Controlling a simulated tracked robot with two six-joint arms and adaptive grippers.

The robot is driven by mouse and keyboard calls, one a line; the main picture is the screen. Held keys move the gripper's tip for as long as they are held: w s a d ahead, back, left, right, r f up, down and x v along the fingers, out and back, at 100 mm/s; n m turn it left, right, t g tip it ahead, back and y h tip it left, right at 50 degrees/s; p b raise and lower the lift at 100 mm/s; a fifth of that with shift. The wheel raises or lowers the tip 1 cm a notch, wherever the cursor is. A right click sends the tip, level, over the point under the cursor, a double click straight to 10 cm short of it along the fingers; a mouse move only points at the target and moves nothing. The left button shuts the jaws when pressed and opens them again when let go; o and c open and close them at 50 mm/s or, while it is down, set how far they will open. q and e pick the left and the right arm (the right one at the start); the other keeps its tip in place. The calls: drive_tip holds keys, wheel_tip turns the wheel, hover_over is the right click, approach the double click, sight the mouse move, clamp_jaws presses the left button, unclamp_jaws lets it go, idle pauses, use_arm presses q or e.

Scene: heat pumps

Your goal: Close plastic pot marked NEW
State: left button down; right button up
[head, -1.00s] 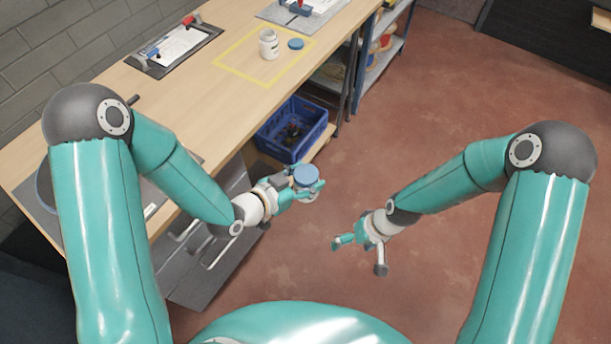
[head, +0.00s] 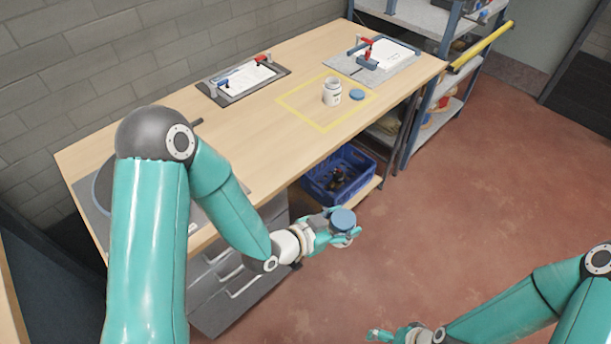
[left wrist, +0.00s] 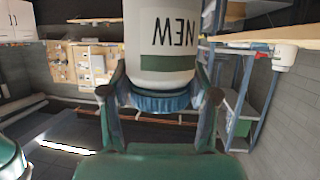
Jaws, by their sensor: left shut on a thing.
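My left gripper (head: 332,232) is shut on a white plastic pot and holds it in the air off the table's front edge. In the left wrist view the pot (left wrist: 164,35) shows NEW upside down and a dark green band. Its blue lid (head: 342,220) faces up in the head view. In the wrist view the lid (left wrist: 160,103) sits against the pot between the fingers; whether it is fully tight I cannot tell. My right gripper (head: 395,335) is low at the bottom edge, partly cut off; its jaws are unclear.
A second white pot (head: 332,92), open on top, stands inside a yellow taped square (head: 292,108) on the wooden table, with a blue lid (head: 357,95) beside it. A blue crate (head: 340,176) sits below the table. The red floor is clear.

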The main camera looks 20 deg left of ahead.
use_arm(q)
drive_tip(key=w+a+r+n+t+y, duration=0.1)
drive_tip(key=w+a+n+y, duration=0.1)
drive_tip(key=a, duration=0.5)
drive_tip(key=w+a+r+n+t+y, duration=0.1)
drive_tip(key=w+a+r+n+y, duration=0.1)
drive_tip(key=a+n+y, duration=0.3)
drive_tip(key=shift+w+a+r+t+y, duration=0.15)
drive_tip(key=shift+a+r+t+y, duration=0.2)
drive_tip(key=shift+a, duration=0.7)
drive_tip(key=shift+f, duration=0.1)
